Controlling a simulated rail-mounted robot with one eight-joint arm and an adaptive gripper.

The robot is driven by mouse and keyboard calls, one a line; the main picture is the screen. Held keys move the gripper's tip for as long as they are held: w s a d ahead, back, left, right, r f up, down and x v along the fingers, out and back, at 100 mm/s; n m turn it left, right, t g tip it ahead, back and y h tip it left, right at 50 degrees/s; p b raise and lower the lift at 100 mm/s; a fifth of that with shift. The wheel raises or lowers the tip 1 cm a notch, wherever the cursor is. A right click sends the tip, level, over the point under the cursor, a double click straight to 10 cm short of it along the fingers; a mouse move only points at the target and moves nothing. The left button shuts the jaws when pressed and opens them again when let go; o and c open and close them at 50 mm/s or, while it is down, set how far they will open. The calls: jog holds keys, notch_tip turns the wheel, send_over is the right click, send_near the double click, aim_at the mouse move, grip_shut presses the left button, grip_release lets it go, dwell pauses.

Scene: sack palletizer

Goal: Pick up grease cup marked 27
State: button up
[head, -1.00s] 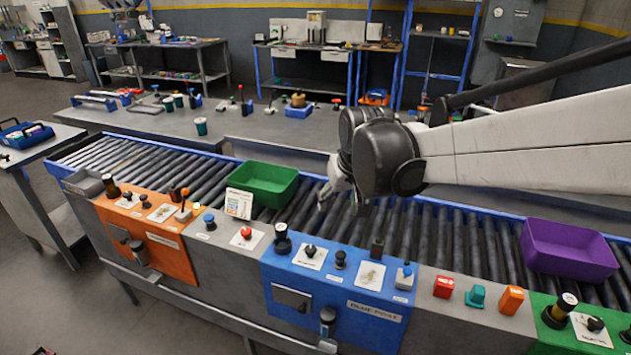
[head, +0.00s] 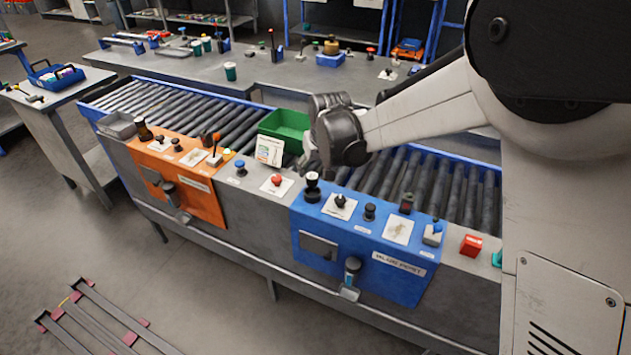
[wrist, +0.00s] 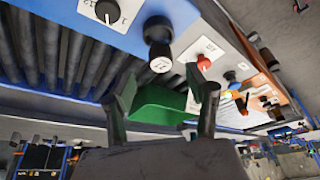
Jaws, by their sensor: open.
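A black cup-like fitting with a pale marked cap (wrist: 158,45) stands at the blue post's corner in the wrist view; its marking is too small to read surely. It appears to be the black fitting (head: 312,186) at the blue post's back-left corner in the head view. A similar dark fitting (head: 144,130) stands on the orange post. My gripper (wrist: 163,80) is open and empty, its fingers apart below the marked fitting in the wrist picture. In the head view my dark wrist hides most of the gripper, just behind the blue post.
The blue post (head: 350,232) carries several knobs and switches close together. A green bin (head: 291,127) sits on the roller conveyor (head: 385,172) behind, partly covered by my arm. A white card (head: 270,150) stands upright near the bin. A red button (head: 277,180) lies left of the blue post.

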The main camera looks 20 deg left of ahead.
aim_at(313, 176)
jog(key=shift+x, duration=3.25)
jog(key=shift+s, duration=0.15)
jog(key=shift+c, duration=0.5)
jog(key=c, duration=1.1)
